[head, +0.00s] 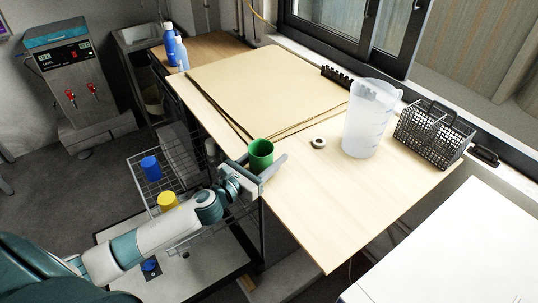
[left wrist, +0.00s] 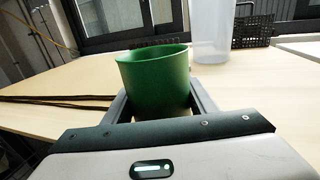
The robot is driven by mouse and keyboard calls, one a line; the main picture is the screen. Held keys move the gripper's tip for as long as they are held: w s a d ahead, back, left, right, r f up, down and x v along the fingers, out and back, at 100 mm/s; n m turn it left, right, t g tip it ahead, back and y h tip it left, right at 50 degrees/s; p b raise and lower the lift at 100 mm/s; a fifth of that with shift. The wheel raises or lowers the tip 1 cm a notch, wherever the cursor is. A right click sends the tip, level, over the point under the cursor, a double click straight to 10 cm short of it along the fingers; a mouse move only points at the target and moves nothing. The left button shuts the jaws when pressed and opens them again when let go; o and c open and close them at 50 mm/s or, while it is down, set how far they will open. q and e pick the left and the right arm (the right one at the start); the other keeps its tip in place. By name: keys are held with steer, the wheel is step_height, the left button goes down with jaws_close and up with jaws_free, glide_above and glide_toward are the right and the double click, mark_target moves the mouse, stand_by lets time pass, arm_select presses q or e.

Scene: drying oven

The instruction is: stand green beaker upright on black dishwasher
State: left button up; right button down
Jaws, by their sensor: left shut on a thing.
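The green beaker (head: 261,155) is upright, its open rim facing up, at the left edge of the wooden worktop. My left gripper (head: 264,172) is shut on it, with one finger on each side. The left wrist view also shows the green beaker (left wrist: 155,82) between the fingers of the gripper (left wrist: 158,105). I cannot tell whether its base touches the worktop. The black dishwasher is partly hidden under the worktop; its wire rack (head: 137,178) is pulled out to the left. My right gripper is not in view.
A blue beaker (head: 150,166) and a yellow beaker (head: 167,201) are at the rack. On the worktop (head: 330,215) stand a clear jug (head: 370,120), a tape roll (head: 318,143) and a black wire basket (head: 433,134). Blue bottles (head: 170,45) stand at the back. The worktop's front is clear.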

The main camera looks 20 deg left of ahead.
arm_select(q)
steer(key=shift+f, duration=0.25)
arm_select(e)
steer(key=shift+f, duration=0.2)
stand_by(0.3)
arm_select(q)
steer(key=o, duration=1.2)
steer(key=shift+s, duration=0.1)
steer(key=shift+s+a+b, duration=0.15)
steer(key=shift+s+b, duration=0.25)
steer(key=shift+s, duration=0.05)
steer(key=b+v, duration=0.5)
steer(key=v, duration=1.1)
steer(key=shift+s, duration=0.15)
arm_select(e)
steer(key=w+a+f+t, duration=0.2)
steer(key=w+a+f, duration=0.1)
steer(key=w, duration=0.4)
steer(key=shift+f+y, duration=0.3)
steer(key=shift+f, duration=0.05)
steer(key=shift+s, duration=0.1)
